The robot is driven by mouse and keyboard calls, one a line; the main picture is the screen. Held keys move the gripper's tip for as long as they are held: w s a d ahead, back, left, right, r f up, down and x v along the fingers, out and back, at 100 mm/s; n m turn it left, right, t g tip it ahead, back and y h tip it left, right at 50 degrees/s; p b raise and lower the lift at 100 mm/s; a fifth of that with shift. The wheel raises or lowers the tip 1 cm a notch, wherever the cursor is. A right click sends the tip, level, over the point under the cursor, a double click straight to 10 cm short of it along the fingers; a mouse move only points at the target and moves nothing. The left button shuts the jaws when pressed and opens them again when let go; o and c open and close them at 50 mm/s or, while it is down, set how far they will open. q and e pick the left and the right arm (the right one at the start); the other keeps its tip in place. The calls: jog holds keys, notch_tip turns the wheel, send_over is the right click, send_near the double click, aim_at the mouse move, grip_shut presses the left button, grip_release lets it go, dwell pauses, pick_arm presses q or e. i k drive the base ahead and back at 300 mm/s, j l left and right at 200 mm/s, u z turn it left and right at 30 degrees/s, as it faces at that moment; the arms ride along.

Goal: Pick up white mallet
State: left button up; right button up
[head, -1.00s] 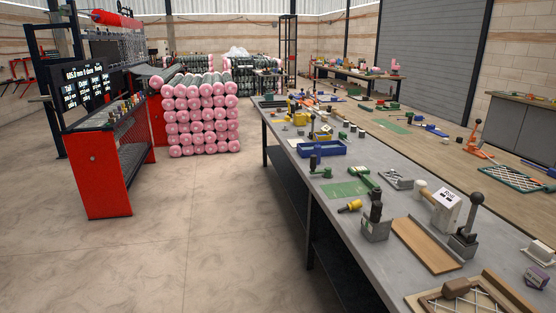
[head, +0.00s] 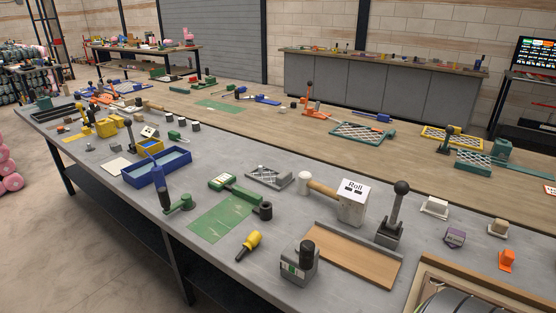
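The white mallet has a pale, rounded head (head: 304,182) and a light wooden handle (head: 323,189). It lies on the grey bench top (head: 212,165), right of the middle in the head view. Its handle runs right toward a white block marked "Roll" (head: 353,203), which hides the handle's far end. I cannot tell whether the handle touches the block. Neither of my grippers shows in this view.
Near the mallet are a grey tray with mesh (head: 268,177), a black-knobbed lever (head: 395,215), a wooden board (head: 352,255) and a grey block with a black knob (head: 299,265). A green mat (head: 222,217) and blue tray (head: 157,168) lie left.

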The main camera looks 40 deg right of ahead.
aim_at(305, 183)
jog(key=i+z, duration=0.25)
jog(key=z, duration=0.15)
jog(key=i+z, duration=0.25)
jog(key=z, duration=0.15)
jog(key=i+j+z, duration=0.2)
jog(key=z, duration=0.2)
jog(key=i+j+z, duration=0.2)
jog(key=z, duration=0.2)
jog(key=k+j+z, duration=0.1)
jog(key=j, duration=0.25)
jog(key=k+j+z, duration=0.1)
jog(key=j, duration=0.2)
